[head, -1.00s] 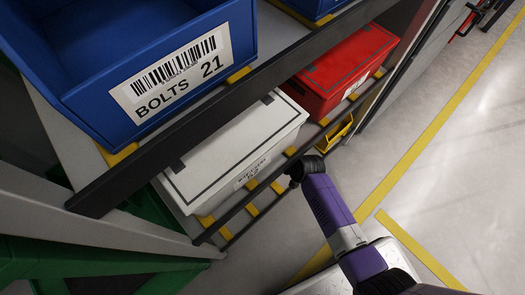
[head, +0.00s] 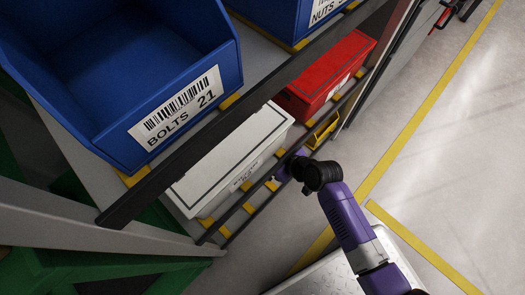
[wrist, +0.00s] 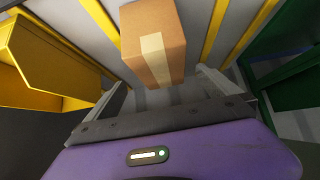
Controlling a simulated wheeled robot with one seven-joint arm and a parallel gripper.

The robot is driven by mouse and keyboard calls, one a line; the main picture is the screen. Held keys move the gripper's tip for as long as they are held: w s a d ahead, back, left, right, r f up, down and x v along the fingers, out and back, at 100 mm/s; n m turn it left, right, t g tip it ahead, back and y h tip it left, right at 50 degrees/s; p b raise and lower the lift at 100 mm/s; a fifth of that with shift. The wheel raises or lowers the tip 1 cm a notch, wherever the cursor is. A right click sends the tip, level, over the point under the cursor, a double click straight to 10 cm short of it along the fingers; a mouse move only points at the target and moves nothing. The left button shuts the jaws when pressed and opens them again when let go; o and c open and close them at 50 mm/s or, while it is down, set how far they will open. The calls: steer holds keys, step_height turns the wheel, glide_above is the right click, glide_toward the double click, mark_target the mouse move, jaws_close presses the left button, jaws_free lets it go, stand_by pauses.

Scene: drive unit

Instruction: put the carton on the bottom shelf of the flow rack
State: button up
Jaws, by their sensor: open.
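In the wrist view a brown carton (wrist: 152,45) with a pale tape strip sits on a grey shelf (wrist: 196,35) between yellow strips. My gripper (wrist: 163,77) is open, and its two fingers point toward the carton. The carton is just beyond the fingertips with nothing clamped between them. In the head view my purple gripper body (head: 284,168) is at the front of the flow rack (head: 250,101), low down and partly behind a dark rail. Its fingers and the carton are hidden there.
A yellow bin (wrist: 45,60) stands left of the carton and a green object (wrist: 290,78) is at right. Above are a white box (head: 225,160), a red box (head: 325,72) and a blue bolts bin (head: 115,85). Open floor (head: 440,150) lies right.

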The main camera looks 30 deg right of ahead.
steer(key=shift+v, duration=0.9)
steer(key=s+d+r+m+t+h, duration=0.1)
steer(key=s+d+r+h, duration=0.15)
steer(key=s, duration=0.75)
steer(key=s+r+m+t, duration=0.1)
steer(key=s+r, duration=0.4)
steer(key=r, duration=0.3)
steer(key=s+a+r+t, duration=0.1)
steer(key=s+r+t, duration=0.1)
steer(key=s+r, duration=0.3)
steer(key=s+a+r+m+t, duration=0.1)
steer(key=s+r, duration=0.4)
steer(key=r, duration=0.8)
steer(key=shift+s+r+m+t, duration=0.25)
steer(key=shift+s+m+t, duration=0.1)
steer(key=shift+t, duration=0.35)
steer(key=shift+a, duration=0.15)
